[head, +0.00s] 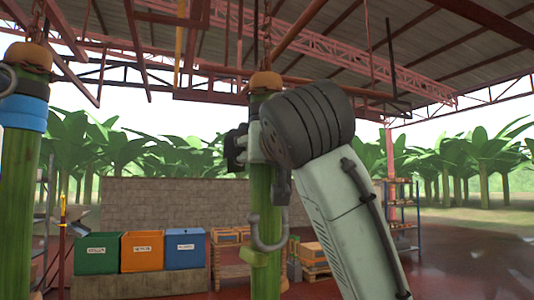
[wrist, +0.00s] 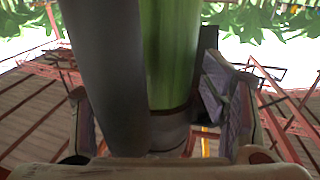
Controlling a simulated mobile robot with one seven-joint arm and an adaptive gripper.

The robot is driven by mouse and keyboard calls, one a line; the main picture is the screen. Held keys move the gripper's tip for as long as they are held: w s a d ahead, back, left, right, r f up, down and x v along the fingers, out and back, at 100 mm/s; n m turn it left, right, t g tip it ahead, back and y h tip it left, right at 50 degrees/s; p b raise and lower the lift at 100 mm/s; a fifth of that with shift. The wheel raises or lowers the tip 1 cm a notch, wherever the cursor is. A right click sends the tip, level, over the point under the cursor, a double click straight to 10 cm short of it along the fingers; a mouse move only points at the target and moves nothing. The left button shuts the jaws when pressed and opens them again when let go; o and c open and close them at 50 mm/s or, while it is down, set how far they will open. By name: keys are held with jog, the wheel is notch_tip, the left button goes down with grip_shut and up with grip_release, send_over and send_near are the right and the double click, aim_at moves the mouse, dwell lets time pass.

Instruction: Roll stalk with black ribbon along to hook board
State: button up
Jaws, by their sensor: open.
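In the head view a thick green stalk (head: 262,200) hangs upright in the middle, under a brown cap. A dark band (head: 254,106), seemingly the black ribbon, shows just below the cap, partly hidden by my arm. My gripper (head: 252,147) is at the stalk's upper part, open, with parts showing on both sides of it. In the wrist view the stalk (wrist: 172,55) runs between the jaws, with a greyish band (wrist: 171,130) at its end near the palm. Whether the jaws touch the stalk is unclear. The hook board is not recognisable.
Another stalk (head: 17,180) with a blue ribbon (head: 23,113) hangs at the left. Overhead are roof beams. Green, orange and blue bins (head: 185,248) and pallets stand behind. A thick grey shape (wrist: 105,70) covers the wrist view's left.

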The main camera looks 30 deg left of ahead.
jog(key=v, duration=1.2)
dwell(0.5)
